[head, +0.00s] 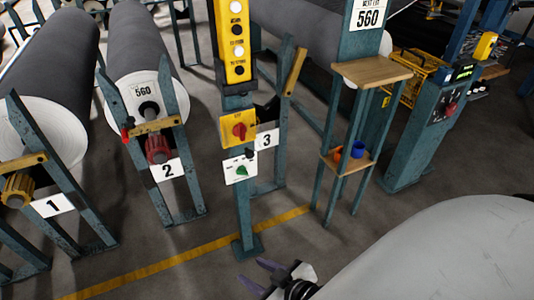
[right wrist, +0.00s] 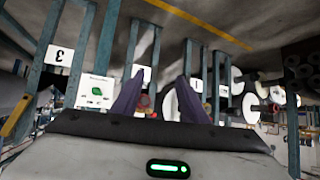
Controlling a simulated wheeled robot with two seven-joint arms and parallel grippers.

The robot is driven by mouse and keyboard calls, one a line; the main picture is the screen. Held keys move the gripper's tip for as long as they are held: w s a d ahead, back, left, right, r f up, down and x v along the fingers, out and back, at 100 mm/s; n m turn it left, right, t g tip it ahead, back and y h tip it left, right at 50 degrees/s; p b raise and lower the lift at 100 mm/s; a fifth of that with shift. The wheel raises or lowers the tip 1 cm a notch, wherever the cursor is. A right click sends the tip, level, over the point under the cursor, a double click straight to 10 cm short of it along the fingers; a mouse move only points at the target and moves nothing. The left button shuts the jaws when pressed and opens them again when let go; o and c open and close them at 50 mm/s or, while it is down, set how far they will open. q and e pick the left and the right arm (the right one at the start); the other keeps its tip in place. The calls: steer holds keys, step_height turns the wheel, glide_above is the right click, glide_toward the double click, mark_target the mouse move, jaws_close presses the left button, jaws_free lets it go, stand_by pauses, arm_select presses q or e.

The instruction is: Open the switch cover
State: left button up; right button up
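A teal post carries a yellow plate with a red rotary switch (head: 239,130) and, below it, a white plate with a green rotary switch (head: 240,170). The white plate (right wrist: 95,91) with its green switch also shows in the right wrist view, left of the fingers. I cannot make out a separate cover on either switch. My right gripper (head: 253,271) is low in the head view, below and apart from the switches, near the post's foot. Its two purple fingers (right wrist: 161,76) are spread with nothing between them. My left gripper is not in view.
A yellow button box (head: 235,42) tops the same post. Large grey rolls (head: 45,75) on numbered teal stands fill the left and back. A stand with wooden shelves (head: 372,71) is right of the post. Floor with a yellow line (head: 190,255) is open in front.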

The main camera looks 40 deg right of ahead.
steer(key=w+d+r+m+t+h+b, duration=0.25)
steer(key=w+d+r+t+b, duration=0.2)
steer(key=w+d, duration=0.3)
steer(key=m+t+h+b, duration=0.2)
steer(key=t+h+b, duration=0.1)
steer(key=b, duration=0.1)
glide_toward(251, 156)
steer(key=shift+n+g, duration=0.25)
steer(key=x, duration=0.7)
steer(key=shift+a+r, duration=0.1)
steer(key=shift+r, duration=0.2)
steer(key=shift+w, duration=0.45)
steer(key=shift+c, duration=0.4)
jaws_close()
